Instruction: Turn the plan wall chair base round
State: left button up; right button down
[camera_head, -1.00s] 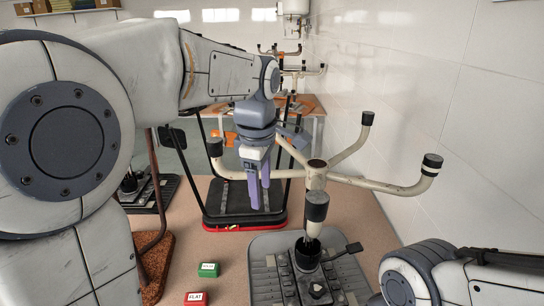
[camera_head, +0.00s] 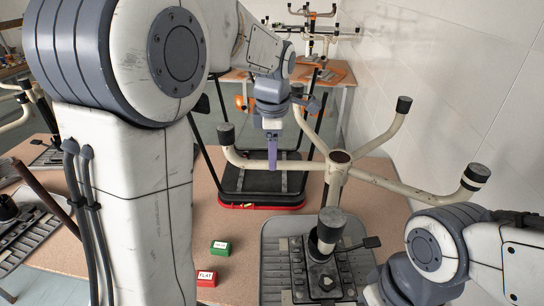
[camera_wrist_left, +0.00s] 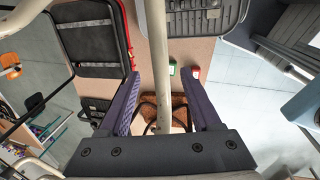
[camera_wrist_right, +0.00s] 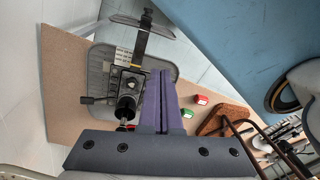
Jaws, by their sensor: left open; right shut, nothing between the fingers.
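The chair base (camera_head: 340,160) is cream, with several curved arms ending in black caps spread from a central hub. It stands upright over a grey ribbed plate with a black mechanism (camera_head: 275,262). My left gripper (camera_head: 272,160) is open, pointing down at the base's left-hand arm. In the left wrist view a cream arm (camera_wrist_left: 157,50) runs between the open fingers (camera_wrist_left: 159,75); I cannot tell whether they touch it. My right gripper (camera_wrist_right: 163,75) is shut and empty, above the plate beside the black mechanism. In the head view its fingers are hidden.
A green block (camera_head: 220,248) and a red block labelled FLAT (camera_head: 207,278) lie left of the plate. A black tray with a red edge (camera_head: 262,200) is behind the base. A white wall (camera_head: 455,90) is close on the right. More chair bases stand at the back and left.

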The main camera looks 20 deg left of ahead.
pick_arm(q)
jog(key=shift+w+a+f, duration=0.1)
jog(key=shift+w+f, duration=0.05)
jog(key=shift+f, duration=0.7)
jog(key=shift+w+a+f, duration=0.1)
jog(key=shift+f, duration=0.7)
grip_shut()
